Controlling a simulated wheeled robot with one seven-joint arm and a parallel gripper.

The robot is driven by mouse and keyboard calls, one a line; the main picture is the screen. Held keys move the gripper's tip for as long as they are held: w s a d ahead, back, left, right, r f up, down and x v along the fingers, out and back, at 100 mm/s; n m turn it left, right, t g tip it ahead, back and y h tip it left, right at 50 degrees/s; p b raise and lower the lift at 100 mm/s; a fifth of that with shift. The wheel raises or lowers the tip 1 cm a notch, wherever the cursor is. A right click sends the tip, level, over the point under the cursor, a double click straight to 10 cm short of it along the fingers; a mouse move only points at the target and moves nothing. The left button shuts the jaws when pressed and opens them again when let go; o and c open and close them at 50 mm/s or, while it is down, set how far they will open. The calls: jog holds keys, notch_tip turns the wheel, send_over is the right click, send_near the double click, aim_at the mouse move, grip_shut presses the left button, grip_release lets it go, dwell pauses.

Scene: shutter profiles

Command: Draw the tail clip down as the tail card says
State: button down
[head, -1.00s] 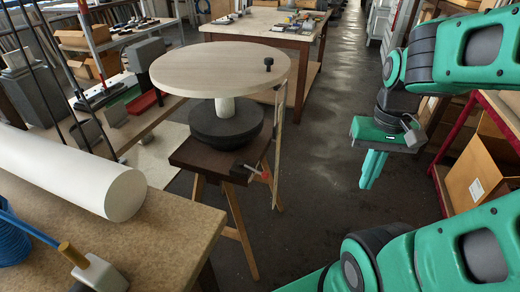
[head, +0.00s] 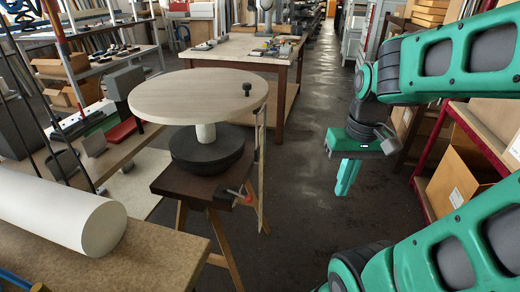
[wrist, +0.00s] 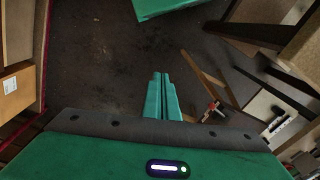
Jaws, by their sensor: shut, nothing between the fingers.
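My gripper (head: 346,178) hangs from my green arm at the right of the head view, fingers pointing down over the dark floor. In the wrist view its two green fingers (wrist: 162,97) lie together with nothing between them. It is well to the right of the round wooden turntable and apart from everything. I cannot make out a tail clip or a tail card in either view. A small clamp with a red handle (head: 240,196) sits at the edge of the dark stand; it also shows in the wrist view (wrist: 212,106).
A round wooden disc (head: 200,95) with a black knob (head: 247,88) stands on a trestle, left of centre. A white roll (head: 60,215) lies on a bench (head: 165,255) at front left. Cardboard boxes (head: 460,185) fill a red shelf at right. The floor aisle (head: 310,120) is clear.

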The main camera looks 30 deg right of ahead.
jog(key=w+d+r+n+t+y, duration=0.2)
jog(key=w+n, duration=0.5)
jog(key=w, duration=1.2)
jog(key=n+t+y, duration=0.4)
jog(key=n, duration=0.3)
send_over(257, 155)
jog(key=d, duration=0.2)
notch_tip(257, 155, down, 10)
jog(key=shift+d+f, duration=0.2)
jog(key=shift+f, duration=0.65)
